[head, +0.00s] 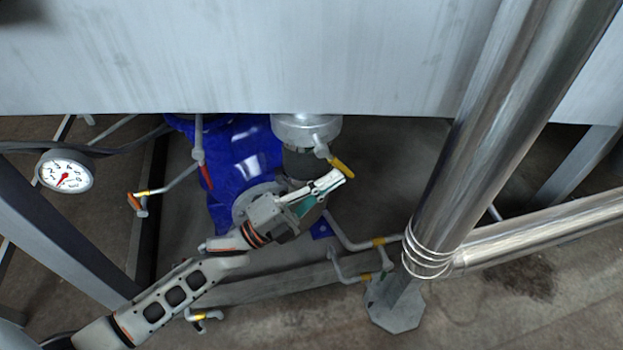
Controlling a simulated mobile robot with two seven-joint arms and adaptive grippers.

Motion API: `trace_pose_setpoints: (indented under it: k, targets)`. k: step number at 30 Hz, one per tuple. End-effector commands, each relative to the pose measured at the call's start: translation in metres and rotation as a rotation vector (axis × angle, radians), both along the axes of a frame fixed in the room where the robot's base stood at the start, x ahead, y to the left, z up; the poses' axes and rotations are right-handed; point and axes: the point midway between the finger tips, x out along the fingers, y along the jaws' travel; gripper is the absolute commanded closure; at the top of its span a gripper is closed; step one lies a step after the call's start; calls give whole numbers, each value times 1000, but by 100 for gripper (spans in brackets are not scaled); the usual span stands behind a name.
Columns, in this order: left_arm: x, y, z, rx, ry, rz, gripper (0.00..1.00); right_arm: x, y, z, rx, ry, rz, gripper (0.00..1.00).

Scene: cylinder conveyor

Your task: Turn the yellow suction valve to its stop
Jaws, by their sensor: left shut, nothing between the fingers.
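A valve with a yellow lever (342,168) sits below the large metal tank, just right of the grey round flange fitting (305,130). The lever points down and to the right. My left gripper (338,180) reaches in from the lower left and is shut with nothing in it. Its fingertips are close below the lever's end in the picture. I cannot tell whether they touch it. My right gripper is not in view.
A blue pump housing (240,155) stands behind my left arm. A red-handled valve (205,177) and a pressure gauge (64,174) are to the left. Thick steel pipes (470,150) block the right. The tank (240,60) overhangs from above.

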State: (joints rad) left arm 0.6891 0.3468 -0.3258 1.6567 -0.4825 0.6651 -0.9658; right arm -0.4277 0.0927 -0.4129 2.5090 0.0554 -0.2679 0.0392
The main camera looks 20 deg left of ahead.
Motion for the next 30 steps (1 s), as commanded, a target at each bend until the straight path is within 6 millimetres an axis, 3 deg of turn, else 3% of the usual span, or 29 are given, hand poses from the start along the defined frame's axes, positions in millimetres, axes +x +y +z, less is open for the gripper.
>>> trace_pose_setpoints:
  k: [12, 20, 30]
  targets:
    - [19, -24, 15, 0, -4, -1, 100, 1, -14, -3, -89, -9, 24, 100]
    - [28, -36, 24, -115, -82, 1, 100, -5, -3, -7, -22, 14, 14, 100]
    - [33, -42, 43, -105, -89, -1, 100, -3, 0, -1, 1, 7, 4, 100]
